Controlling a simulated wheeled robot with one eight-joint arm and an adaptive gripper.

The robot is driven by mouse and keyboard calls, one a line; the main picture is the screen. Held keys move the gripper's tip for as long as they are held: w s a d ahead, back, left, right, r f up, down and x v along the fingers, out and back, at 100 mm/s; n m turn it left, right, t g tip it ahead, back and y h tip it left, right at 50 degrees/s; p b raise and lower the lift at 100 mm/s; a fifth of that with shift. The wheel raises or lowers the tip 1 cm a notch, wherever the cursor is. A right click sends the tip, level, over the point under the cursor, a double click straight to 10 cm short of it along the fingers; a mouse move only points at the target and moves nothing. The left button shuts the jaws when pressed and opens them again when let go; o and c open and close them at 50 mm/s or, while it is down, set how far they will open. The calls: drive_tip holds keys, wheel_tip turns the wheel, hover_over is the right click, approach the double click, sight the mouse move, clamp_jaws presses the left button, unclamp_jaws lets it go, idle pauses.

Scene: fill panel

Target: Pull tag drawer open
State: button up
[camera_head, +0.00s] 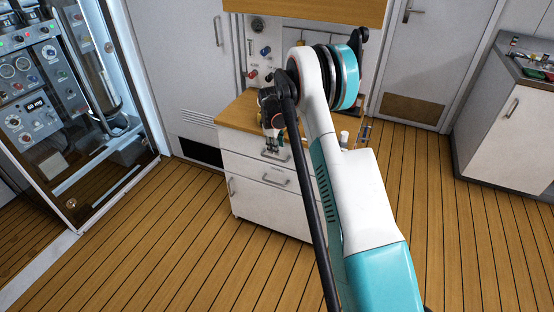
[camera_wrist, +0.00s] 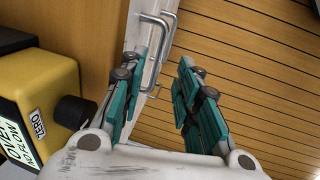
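A white drawer cabinet (camera_head: 262,208) with a wooden top (camera_head: 236,112) stands mid-view in the head view. A bar handle (camera_head: 276,181) shows on a lower drawer front. Another handle by the upper front is partly covered by my gripper (camera_head: 271,143). I cannot read which drawer is the tag drawer. In the wrist view my gripper (camera_wrist: 160,65) has its teal fingers apart with nothing held between them. A metal handle (camera_wrist: 157,22) stands out from the white front just beyond the fingertips. The left finger is over the cabinet's front edge.
A yellow device (camera_wrist: 40,105) with a black knob sits on the wooden top, left of my fingers. A glass-fronted instrument rack (camera_head: 75,140) stands at left, and a white counter (camera_head: 508,135) at right. The plank floor (camera_head: 190,230) before the cabinet is clear.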

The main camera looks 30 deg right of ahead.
wheel_tip(320, 180, down, 7)
drive_tip(key=d+b, duration=0.1)
drive_tip(key=b, duration=0.1)
drive_tip(key=shift+w, duration=0.4)
drive_tip(key=shift+c, duration=0.2)
